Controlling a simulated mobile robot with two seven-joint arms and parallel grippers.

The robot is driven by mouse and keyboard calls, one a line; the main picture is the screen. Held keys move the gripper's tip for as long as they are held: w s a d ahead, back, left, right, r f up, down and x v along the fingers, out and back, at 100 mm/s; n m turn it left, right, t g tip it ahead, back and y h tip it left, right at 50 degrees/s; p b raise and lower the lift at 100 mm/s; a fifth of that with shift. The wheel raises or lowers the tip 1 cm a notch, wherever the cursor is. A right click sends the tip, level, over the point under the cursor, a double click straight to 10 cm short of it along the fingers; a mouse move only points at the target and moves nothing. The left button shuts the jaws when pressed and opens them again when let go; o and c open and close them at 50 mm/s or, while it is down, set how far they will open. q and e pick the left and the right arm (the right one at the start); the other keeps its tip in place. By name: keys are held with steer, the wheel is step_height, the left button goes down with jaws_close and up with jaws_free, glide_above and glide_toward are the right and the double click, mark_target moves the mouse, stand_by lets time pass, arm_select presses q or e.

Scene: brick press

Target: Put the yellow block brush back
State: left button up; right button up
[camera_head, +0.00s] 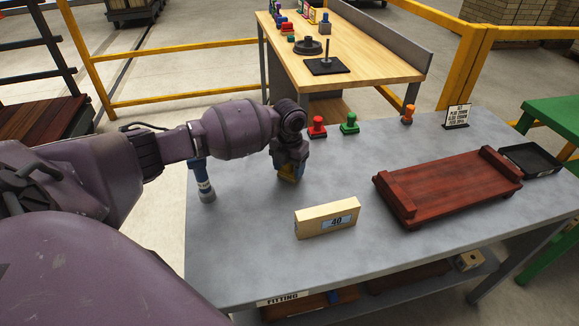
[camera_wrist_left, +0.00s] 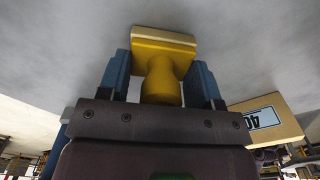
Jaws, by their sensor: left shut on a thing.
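The yellow block brush (camera_head: 289,176) is in my left gripper (camera_head: 290,163), over the left-middle part of the grey table. In the left wrist view the brush (camera_wrist_left: 163,48) has a wide head and a rounded handle. The blue fingers of the left gripper (camera_wrist_left: 161,82) are shut on the handle. Whether the brush touches the table I cannot tell. A red (camera_head: 317,127), a green (camera_head: 349,123) and an orange (camera_head: 408,115) brush-like piece stand along the table's far edge. My right gripper is not in view.
A tan block marked 40 (camera_head: 327,218) sits in front of the gripper. A dark red wooden tray (camera_head: 447,187), a black tray (camera_head: 531,160) and a small sign (camera_head: 457,117) are at the right.

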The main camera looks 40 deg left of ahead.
arm_select(q)
steer(key=shift+r, duration=0.1)
steer(key=o, duration=0.8)
steer(key=shift+r, duration=0.1)
step_height(320, 180, up, 11)
steer(key=shift+f+p, duration=0.1)
steer(key=shift+p, duration=0.6)
steer(key=shift+r, duration=0.55)
